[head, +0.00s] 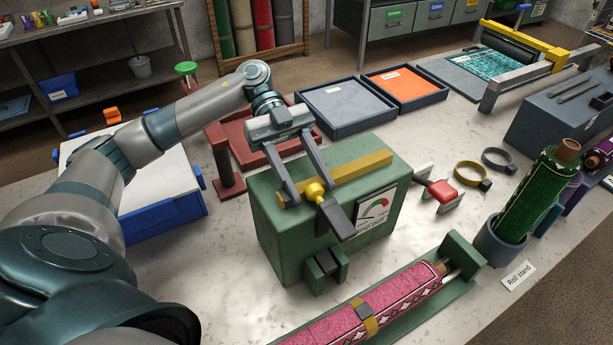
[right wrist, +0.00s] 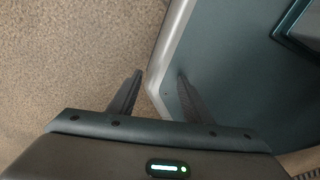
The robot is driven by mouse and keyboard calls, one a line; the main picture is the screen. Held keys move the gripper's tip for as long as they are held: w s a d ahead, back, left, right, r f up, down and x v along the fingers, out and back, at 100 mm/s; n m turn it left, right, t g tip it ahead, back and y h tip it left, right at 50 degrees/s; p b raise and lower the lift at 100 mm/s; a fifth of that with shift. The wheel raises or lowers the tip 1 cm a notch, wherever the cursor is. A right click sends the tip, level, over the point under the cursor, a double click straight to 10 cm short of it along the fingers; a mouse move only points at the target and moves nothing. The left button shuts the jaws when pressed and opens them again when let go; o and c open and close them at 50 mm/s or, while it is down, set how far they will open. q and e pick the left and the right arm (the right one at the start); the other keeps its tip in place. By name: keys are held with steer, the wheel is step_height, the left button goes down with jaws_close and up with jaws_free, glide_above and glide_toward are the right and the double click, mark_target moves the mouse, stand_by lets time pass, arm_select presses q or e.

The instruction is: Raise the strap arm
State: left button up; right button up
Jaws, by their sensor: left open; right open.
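My right gripper (right wrist: 160,78) is open and empty in the right wrist view, over brown floor beside a dark teal surface.
A pink patterned roll (head: 385,305) with a yellow band lies in a green cradle in front. A green roll (head: 540,195) stands in the roll stand (head: 497,250) at right. A red clamp (head: 441,191) lies right of the machine. Grey (head: 345,108) and orange (head: 403,85) trays stand behind.

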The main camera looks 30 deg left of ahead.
arm_select(q)
steer(key=shift+w+a, duration=0.1)
arm_select(e)
steer(key=shift+a+f, duration=0.1)
arm_select(q)
steer(key=shift+w+a+r+b, duration=0.25)
steer(key=shift+w+a+b, duration=0.05)
steer(key=shift+a, duration=0.25)
steer(key=b+v, duration=0.1)
steer(key=v, duration=0.4)
steer(key=shift+w+a+r+b, duration=0.1)
steer(key=shift+a+b, duration=0.05)
steer(key=shift+b, duration=0.2)
steer(key=b+v, duration=0.1)
steer(key=v, duration=0.9)
steer(key=shift+a+r, duration=0.2)
arm_select(e)
steer(key=w+a+t+y, duration=0.1)
steer(key=w+a+t, duration=0.2)
steer(key=w, duration=0.9)
steer(key=shift+w+a+r, duration=0.4)
steer(key=shift+a+r, duration=0.05)
steer(key=shift+a, duration=0.4)
